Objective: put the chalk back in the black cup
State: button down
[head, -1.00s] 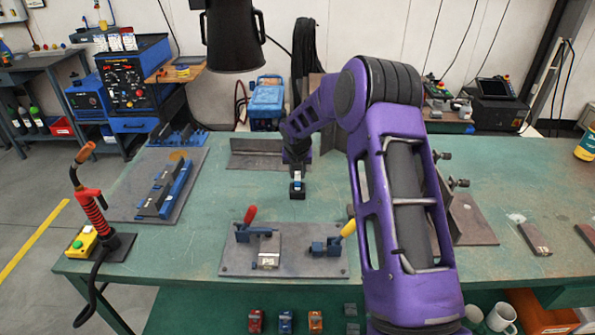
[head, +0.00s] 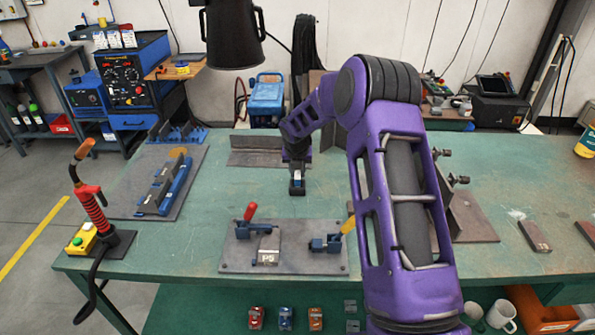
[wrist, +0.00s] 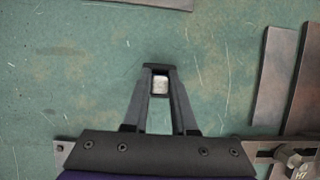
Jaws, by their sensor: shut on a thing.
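My gripper (head: 297,188) points down over the middle of the green table, behind the fixture plate in the head view. In the wrist view my gripper (wrist: 158,72) has its dark fingers closed on a small pale, squarish end that looks like the chalk (wrist: 160,85). The rest of the chalk is hidden, and I cannot make it out in the head view. I cannot pick out the black cup in either view.
A fixture plate (head: 285,262) with red- and yellow-handled clamps lies in front of my gripper. A steel angle (head: 256,158) stands behind it to the left. A torch stand (head: 117,243) is at the table's left edge. A black hood (head: 233,35) hangs above.

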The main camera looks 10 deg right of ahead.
jog(key=shift+f, duration=0.25)
dwell(0.3)
jog(key=c, duration=0.6)
grip_release()
jog(key=shift+c, duration=0.2)
jog(key=p+v, duration=0.1)
jog(key=v, duration=1.6)
jog(key=shift+s+p, duration=0.2)
jog(key=shift+p, duration=0.2)
jog(key=shift+r, duration=0.1)
